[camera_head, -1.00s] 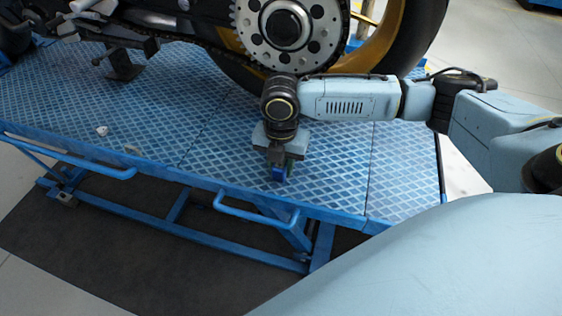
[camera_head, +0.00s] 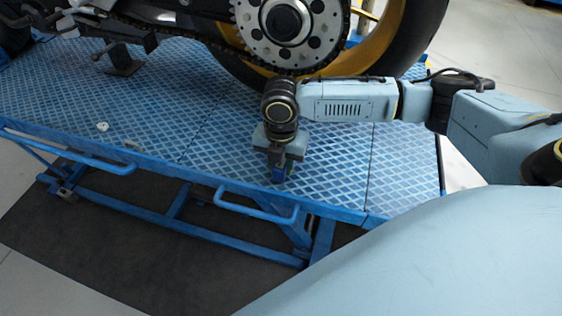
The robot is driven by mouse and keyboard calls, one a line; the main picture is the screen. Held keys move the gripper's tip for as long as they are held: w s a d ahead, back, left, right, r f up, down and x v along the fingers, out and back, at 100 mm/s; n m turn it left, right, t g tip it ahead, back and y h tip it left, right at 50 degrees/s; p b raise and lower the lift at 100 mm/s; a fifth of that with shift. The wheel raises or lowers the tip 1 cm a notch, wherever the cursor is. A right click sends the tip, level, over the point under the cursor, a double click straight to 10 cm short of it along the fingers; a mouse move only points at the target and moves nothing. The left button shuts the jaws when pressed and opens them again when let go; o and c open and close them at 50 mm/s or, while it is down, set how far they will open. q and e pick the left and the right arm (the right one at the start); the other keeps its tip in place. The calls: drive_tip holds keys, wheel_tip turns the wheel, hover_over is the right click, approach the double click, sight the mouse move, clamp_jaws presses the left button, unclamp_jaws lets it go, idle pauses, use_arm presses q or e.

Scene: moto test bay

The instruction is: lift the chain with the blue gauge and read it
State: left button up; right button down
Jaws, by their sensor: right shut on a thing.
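The blue gauge (camera_head: 279,174) is a small blue piece between the fingertips of my right gripper (camera_head: 279,172). The gripper is shut on it and points down, at or just above the lift platform near its front edge. Part of the gauge is hidden by the fingers. The chain (camera_head: 190,37) runs along the motorcycle's lower side to the large rear sprocket (camera_head: 258,45), behind and above the gripper. The gauge is apart from the chain. My left gripper is not in view.
The blue tread-plate platform (camera_head: 340,175) has a blue rail and handles (camera_head: 258,208) along its front edge. The rear tyre (camera_head: 420,30) and a stand foot (camera_head: 122,62) rest behind. Two small pale pieces (camera_head: 102,127) lie on the left of the platform, which is otherwise clear.

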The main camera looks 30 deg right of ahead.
drive_tip(key=shift+f, duration=0.3)
drive_tip(key=c, duration=1)
unclamp_jaws()
wheel_tip(320, 180, up, 6)
drive_tip(key=shift+r+p, duration=0.15)
drive_tip(key=shift+p, duration=0.95)
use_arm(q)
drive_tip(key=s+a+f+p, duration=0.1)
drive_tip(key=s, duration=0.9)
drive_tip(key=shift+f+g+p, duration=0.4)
use_arm(e)
wheel_tip(320, 180, up, 7)
drive_tip(key=shift+r, duration=0.1)
drive_tip(key=shift+a, duration=0.1)
